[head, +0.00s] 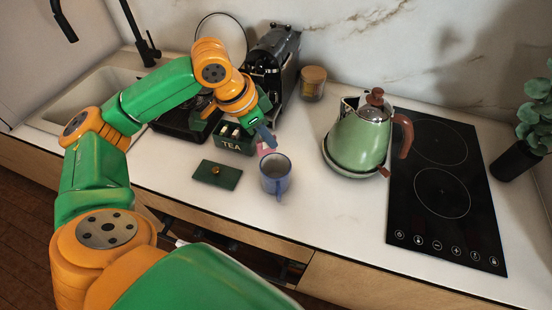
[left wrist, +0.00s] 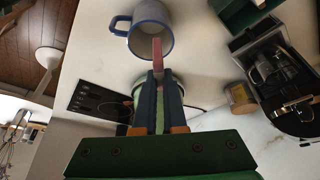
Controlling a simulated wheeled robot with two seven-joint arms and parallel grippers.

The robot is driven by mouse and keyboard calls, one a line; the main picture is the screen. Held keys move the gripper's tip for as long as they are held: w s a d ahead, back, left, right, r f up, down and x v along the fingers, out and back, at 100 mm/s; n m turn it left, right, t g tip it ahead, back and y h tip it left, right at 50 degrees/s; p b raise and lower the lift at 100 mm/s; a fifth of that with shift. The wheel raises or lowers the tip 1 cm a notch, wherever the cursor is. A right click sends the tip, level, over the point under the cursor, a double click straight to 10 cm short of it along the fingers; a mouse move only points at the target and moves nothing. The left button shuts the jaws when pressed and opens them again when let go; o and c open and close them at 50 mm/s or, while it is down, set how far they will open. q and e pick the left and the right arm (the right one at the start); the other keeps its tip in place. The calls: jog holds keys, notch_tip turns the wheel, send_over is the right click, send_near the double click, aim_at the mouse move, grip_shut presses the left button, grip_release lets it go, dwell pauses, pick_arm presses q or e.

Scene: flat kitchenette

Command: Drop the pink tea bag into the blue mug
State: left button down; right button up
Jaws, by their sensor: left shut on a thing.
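My left gripper (head: 268,139) is shut on the pink tea bag (head: 265,148), holding it above the counter just behind the blue mug (head: 275,183). In the left wrist view, the tea bag (left wrist: 157,52) sticks out from between the left gripper's fingertips (left wrist: 158,76) and overlaps the rim and opening of the mug (left wrist: 143,14). The mug stands upright on the counter with its opening up; its handle shows in the wrist view. In the head view, the tea bag is partly hidden by the fingers. My right gripper is not in view.
The open green TEA box (head: 235,145) stands left of the mug, with its lid (head: 217,175) lying in front. A green kettle (head: 358,138) stands right, beside the black hob (head: 445,195). A coffee machine (head: 275,60) and jar (head: 313,84) are behind. The counter between mug and kettle is clear.

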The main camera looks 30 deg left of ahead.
pick_arm(q)
jog(key=shift+d+f, duration=0.1)
jog(key=shift+f, duration=0.5)
jog(key=shift+s+d+r, duration=0.1)
jog(key=shift+r, duration=0.15)
jog(key=c, duration=0.9)
grip_release()
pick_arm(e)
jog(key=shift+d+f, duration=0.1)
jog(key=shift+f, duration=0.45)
pick_arm(q)
jog(key=v, duration=0.7)
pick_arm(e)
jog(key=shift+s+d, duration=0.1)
